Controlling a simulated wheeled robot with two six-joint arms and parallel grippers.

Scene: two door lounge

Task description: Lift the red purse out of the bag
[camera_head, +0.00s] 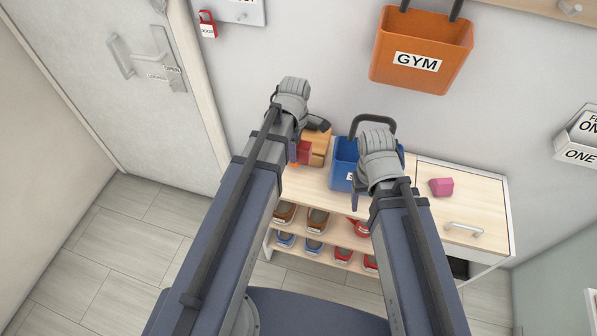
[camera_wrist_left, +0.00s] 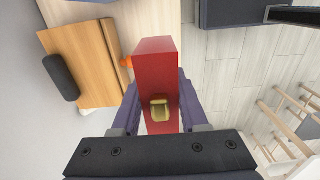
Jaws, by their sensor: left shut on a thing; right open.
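The red purse (camera_wrist_left: 156,75), with a gold clasp on its side, is between the fingers of my left gripper (camera_wrist_left: 157,118), which is shut on it. In the head view the purse (camera_head: 304,152) shows partly behind my left arm. It is left of the blue bag and in front of a wooden box. The blue bag (camera_head: 344,164) has a dark handle and a white label mostly covered by my right arm. It stands on the cabinet top, and its inside is hidden.
The wooden box (camera_head: 320,142) with a dark roll stands left of the bag. A pink block (camera_head: 441,187) lies on the cabinet's right part (camera_head: 485,205). An orange GYM bin (camera_head: 421,60) hangs on the wall above. Shoes fill the lower shelves.

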